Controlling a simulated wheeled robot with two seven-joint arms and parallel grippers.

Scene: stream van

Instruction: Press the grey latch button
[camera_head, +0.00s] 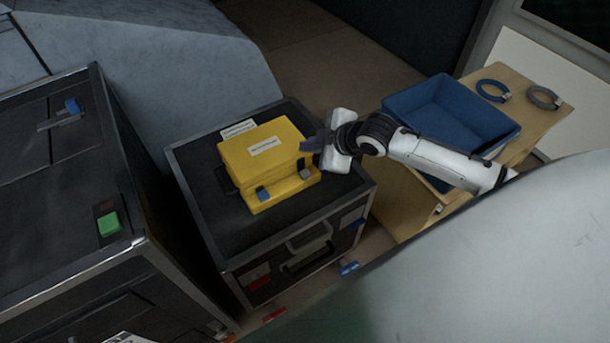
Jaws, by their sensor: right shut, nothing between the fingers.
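A yellow case (265,158) lies closed on top of a black flight case (220,225). On its front side are a blue latch button (263,194) at the left and a grey latch button (306,174) at the right. My right gripper (308,146) comes in from the right, shut and empty. Its fingertips are at the yellow case's right end, just above the grey latch button in the picture. I cannot tell whether they touch the case. My left gripper is not in view.
A blue bin (450,112) and two coiled cables, blue (492,91) and grey (544,97), are on a wooden bench (548,118) at the right. A larger black case (60,190) with a green button (109,223) stands at the left. Small blue and red items lie on the floor.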

